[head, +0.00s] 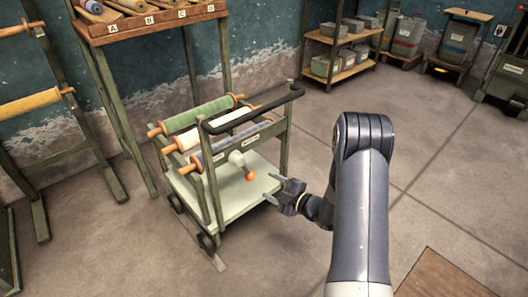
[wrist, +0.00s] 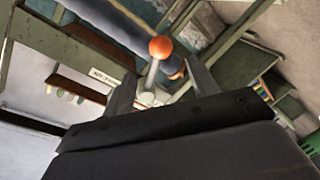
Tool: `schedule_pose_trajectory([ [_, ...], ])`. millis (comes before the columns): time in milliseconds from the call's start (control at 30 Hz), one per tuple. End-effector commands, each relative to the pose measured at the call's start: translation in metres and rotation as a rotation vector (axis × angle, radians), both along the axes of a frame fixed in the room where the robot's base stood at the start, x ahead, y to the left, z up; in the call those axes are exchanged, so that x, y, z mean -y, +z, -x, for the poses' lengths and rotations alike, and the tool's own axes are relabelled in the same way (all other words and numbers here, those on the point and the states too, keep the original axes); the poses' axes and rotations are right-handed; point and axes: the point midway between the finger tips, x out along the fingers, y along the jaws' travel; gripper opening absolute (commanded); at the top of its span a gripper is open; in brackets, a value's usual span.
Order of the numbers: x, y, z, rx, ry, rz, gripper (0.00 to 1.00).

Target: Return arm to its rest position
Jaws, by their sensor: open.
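My gripper (head: 284,190) is at the right side of a green-grey cart (head: 223,207) in the head view. Its two fingers are apart and nothing shows between them there. In the wrist view my gripper (wrist: 158,92) has a finger on each side, with a white rod ending in an orange ball (wrist: 162,48) seen beyond and between them. In the head view the orange ball (head: 250,176) sits over the cart's pale lower shelf, left of my gripper and apart from it. My arm (head: 362,200) reaches in from the lower right.
The cart carries a green roll (head: 200,115), a cream roll (head: 215,130) and a blue roll (head: 235,145), with a black handle (head: 255,110) above. A rack (head: 150,25) stands behind. Shelves with bins (head: 340,45) line the back wall. Floor (head: 440,175) right of my arm is clear.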

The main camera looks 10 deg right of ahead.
Motion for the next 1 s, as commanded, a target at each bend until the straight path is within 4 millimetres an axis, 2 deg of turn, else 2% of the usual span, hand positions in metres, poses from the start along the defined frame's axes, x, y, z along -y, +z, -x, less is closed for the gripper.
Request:
schedule_pose_trajectory([
  [167,-0.015,-0.005,-0.015,0.002,0.005,0.001,0.56],
  [400,-0.047,-0.012,-0.049,0.002,0.006,0.001,0.56],
  [633,-0.069,-0.016,-0.075,0.001,0.003,0.000,0.56],
  [1000,-0.074,-0.016,-0.075,-0.029,0.001,-0.042,0.56],
])
